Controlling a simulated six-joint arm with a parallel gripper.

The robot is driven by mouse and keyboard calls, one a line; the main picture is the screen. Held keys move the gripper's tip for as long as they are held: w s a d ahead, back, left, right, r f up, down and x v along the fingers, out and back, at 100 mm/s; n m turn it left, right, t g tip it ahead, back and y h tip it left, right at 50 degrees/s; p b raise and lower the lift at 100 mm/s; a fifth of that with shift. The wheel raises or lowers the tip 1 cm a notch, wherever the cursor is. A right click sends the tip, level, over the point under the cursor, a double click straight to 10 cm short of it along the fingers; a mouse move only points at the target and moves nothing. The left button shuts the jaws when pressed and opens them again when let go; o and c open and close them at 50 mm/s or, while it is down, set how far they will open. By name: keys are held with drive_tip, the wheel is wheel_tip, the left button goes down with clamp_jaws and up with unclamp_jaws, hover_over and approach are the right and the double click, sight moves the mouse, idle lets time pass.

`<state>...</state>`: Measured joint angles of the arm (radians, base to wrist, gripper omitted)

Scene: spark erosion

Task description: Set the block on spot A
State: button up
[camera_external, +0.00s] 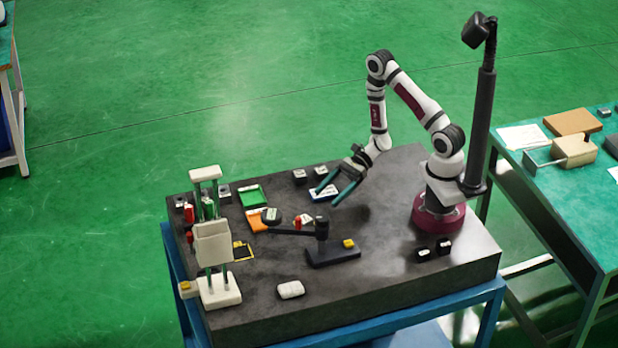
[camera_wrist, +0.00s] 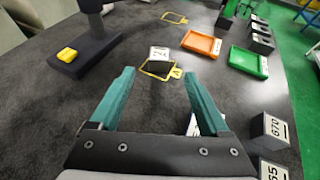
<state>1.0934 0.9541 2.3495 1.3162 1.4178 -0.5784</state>
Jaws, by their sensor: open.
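A small pale block (camera_wrist: 159,53) with dark marking shows in the wrist view, at the far edge of a yellow outlined spot with an A on its tab, spot A (camera_wrist: 146,71). It overlaps the far part of the outline; I cannot tell whether it sits fully inside. My gripper (camera_wrist: 160,73) is open and empty, its two teal fingers apart. The block and spot appear ahead of the fingertips, apart from them. In the camera_external view my gripper (camera_external: 343,192) hangs above the dark tabletop, left of my base. The block is not clear in that view.
A black stand (camera_external: 333,254) with a yellow button stands left of spot A in the wrist view. An orange tray (camera_wrist: 203,43) and a green tray (camera_wrist: 248,61) lie to the right. Labelled dark blocks (camera_wrist: 270,130) line the right side. Another yellow outline (camera_wrist: 174,17) lies beyond.

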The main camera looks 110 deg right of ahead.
drive_tip(key=shift+s+r, duration=0.25)
drive_tip(key=shift+r, duration=0.05)
drive_tip(key=s+a+r+n+g+y, duration=0.2)
drive_tip(key=a+r+n+g+y, duration=0.45)
drive_tip(key=a+r+n, duration=0.7)
drive_tip(key=s+a+r+n+g+h, duration=0.2)
drive_tip(key=s+a+n+g+h, duration=0.2)
drive_tip(key=s+a+n+g, duration=0.5)
drive_tip(key=s+d+r+n+t+h, duration=0.1)
drive_tip(key=s+d+n+t+h, duration=0.1)
drive_tip(key=s+d+h, duration=0.3)
drive_tip(key=shift+s+r+n+t+h, duration=0.25)
drive_tip(key=shift+s+n+t+h, duration=0.1)
drive_tip(key=shift+s+n, duration=0.35)
drive_tip(key=shift+w, duration=0.15)
